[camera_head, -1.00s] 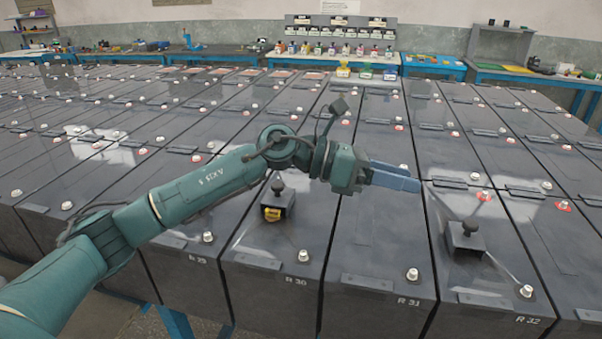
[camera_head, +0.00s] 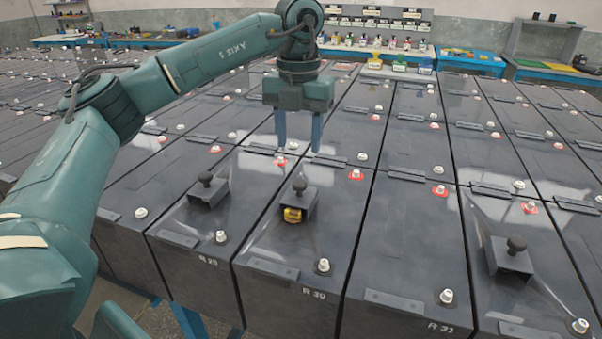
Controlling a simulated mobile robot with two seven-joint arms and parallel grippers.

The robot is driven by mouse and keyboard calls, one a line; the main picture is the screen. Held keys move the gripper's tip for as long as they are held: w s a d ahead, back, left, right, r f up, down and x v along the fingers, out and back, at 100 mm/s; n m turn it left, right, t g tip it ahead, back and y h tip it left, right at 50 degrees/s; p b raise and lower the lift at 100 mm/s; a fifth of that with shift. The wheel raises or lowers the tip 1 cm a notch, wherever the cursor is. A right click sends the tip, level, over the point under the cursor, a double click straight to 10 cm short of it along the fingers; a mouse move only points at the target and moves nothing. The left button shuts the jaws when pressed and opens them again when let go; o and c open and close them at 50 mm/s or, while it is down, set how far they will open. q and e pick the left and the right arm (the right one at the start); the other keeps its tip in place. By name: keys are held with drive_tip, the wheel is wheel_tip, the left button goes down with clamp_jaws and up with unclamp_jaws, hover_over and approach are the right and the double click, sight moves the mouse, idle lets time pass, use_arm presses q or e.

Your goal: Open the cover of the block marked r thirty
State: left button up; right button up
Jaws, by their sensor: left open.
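The block marked R 30 (camera_head: 290,248) is a dark grey box in the front row, labelled on its front edge. On its top stands a small dark cover with a round black knob (camera_head: 299,184). A yellow item (camera_head: 292,215) shows at the cover's front opening. My left gripper (camera_head: 298,150) points down with its two blue fingers apart and empty. It hangs above and behind the knob, apart from it as far as I can tell. My right gripper is not in view.
The block R 29 (camera_head: 180,230) on the left has a similar knobbed cover (camera_head: 207,190). Another knobbed cover (camera_head: 512,258) stands at right. White terminals stand on the block tops, such as one on R 30 (camera_head: 323,265). Blue benches (camera_head: 465,62) line the back wall.

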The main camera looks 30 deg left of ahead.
sight(299, 182)
use_arm(q)
wheel_tip(299, 182, down, 9)
drive_tip(key=shift+r, duration=0.2)
clamp_jaws()
idle(0.6)
